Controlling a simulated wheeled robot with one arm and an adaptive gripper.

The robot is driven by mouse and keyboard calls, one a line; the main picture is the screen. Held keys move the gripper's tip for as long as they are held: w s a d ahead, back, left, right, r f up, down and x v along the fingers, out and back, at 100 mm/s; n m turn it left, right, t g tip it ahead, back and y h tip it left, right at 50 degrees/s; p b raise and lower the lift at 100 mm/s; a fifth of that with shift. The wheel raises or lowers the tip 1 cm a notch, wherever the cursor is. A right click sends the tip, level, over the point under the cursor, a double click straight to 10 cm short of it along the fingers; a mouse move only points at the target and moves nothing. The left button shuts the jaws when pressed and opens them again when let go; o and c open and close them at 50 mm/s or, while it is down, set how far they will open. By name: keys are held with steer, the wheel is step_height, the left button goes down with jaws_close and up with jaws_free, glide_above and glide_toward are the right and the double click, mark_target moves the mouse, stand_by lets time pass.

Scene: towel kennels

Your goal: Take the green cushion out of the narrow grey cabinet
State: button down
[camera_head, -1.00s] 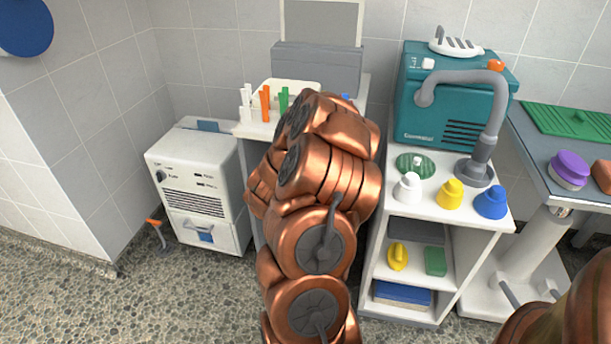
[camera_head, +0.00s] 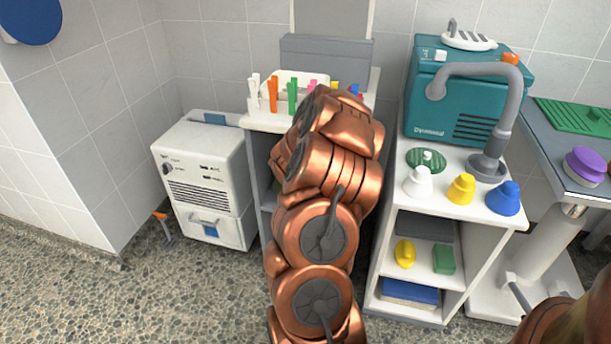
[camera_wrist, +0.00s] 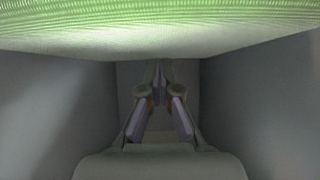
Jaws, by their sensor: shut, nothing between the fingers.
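In the wrist view a green, finely ribbed surface (camera_wrist: 160,14), seemingly the green cushion, spans the top of the picture, with a paler underside. Only part of it shows. My gripper (camera_wrist: 158,76) is below it in the picture, fingers together and empty, between two grey side walls that look like the inside of the narrow grey cabinet (camera_wrist: 60,110). I cannot tell whether the gripper touches the cushion. In the head view my copper arm hides the gripper and most of the light narrow cabinet (camera_head: 262,122) behind it.
A white machine (camera_head: 205,170) stands on the floor at left. A white shelf unit (camera_head: 470,243) stands at right, with a teal machine (camera_head: 465,100) and white, yellow and blue knobbed pieces on top. Coloured sticks stand on the narrow cabinet.

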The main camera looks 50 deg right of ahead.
steer(key=d, duration=0.1)
steer(key=w+d, duration=0.1)
steer(key=d, duration=0.1)
steer(key=shift+f, duration=0.1)
steer(key=shift+a+f+b, duration=0.2)
steer(key=shift+f+b, duration=0.35)
